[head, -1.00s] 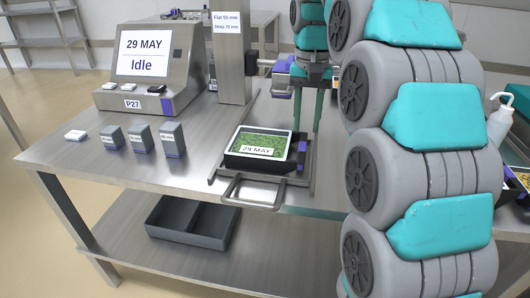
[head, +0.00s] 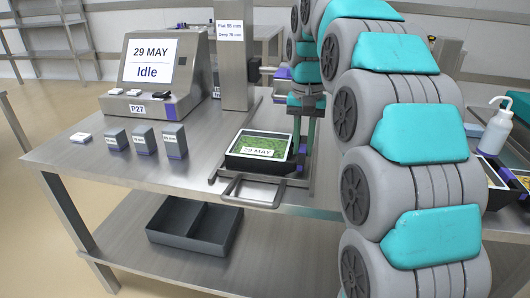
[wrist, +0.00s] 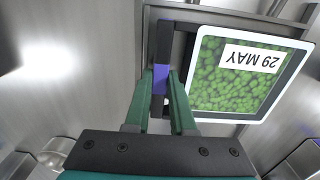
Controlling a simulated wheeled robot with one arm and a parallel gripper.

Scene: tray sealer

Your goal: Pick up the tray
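The tray (head: 240,162) is black, with a pale rim, green contents and a white "29 MAY" label. It sits on the metal frame at the bench's front edge. In the wrist view the tray (wrist: 285,92) lies right of my fingers. My gripper (head: 303,148) points down at the tray's right side. In the wrist view my gripper (wrist: 161,80) has its fingers on both sides of a purple grip (wrist: 160,84) beside the tray, with no clear gap. The fingertips' lower ends are partly hidden in the head view.
A screen reading "Idle" (head: 153,62) and a metal column (head: 231,70) stand behind. Several small grey blocks (head: 144,140) stand left. A metal loop handle (head: 248,200) juts out in front. A divided dark bin (head: 170,242) is on the lower shelf. A bottle (head: 494,130) stands right.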

